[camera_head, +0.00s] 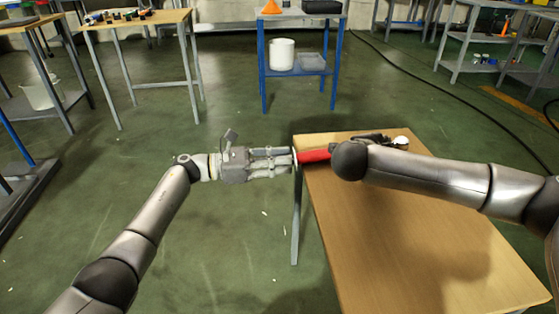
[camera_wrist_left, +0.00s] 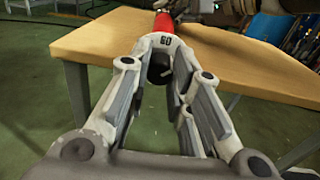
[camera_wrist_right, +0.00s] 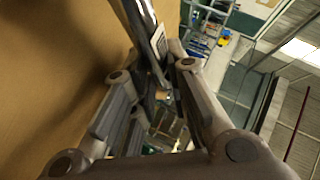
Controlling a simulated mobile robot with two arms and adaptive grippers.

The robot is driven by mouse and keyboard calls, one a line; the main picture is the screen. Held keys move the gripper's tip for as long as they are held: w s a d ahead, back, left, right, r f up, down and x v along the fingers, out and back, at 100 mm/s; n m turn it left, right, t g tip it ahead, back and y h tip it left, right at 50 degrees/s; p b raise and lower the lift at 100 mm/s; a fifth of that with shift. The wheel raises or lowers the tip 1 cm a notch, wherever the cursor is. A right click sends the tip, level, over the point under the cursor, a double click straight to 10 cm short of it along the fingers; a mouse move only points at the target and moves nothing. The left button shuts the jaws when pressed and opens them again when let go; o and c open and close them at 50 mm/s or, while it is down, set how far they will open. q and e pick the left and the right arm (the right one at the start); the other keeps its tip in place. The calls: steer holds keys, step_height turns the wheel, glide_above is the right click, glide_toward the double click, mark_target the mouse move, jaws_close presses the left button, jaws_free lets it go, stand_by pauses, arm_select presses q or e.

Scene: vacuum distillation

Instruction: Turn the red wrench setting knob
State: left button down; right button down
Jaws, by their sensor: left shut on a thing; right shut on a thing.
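The red wrench (camera_head: 313,156) lies level at the far left corner of the wooden table, its handle end pointing left past the edge. My right gripper (camera_wrist_right: 153,78) is shut on the wrench's metal shaft (camera_wrist_right: 140,22). In the head view my right arm hides most of that grip.
The wooden table (camera_head: 415,235) is bare across its front and middle. A small round pale item (camera_head: 401,141) shows at its far edge, beyond my right wrist. A blue trolley (camera_head: 300,72) with a white bucket (camera_head: 282,54) stands farther back. Green floor is open to the left.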

arm_select(q)
steer(key=shift+n, duration=0.3)
steer(key=shift+w+f+n+g+h, duration=0.15)
steer(key=shift+n+g, duration=0.3)
steer(key=shift+n, duration=3.35)
steer(key=shift+w+r+n+g+h, duration=0.15)
steer(key=shift+n+g, duration=0.3)
steer(key=shift+n, duration=3.35)
steer(key=shift+s+f, duration=0.1)
steer(key=shift+s, duration=0.05)
steer(key=c, duration=1.3)
jaws_free()
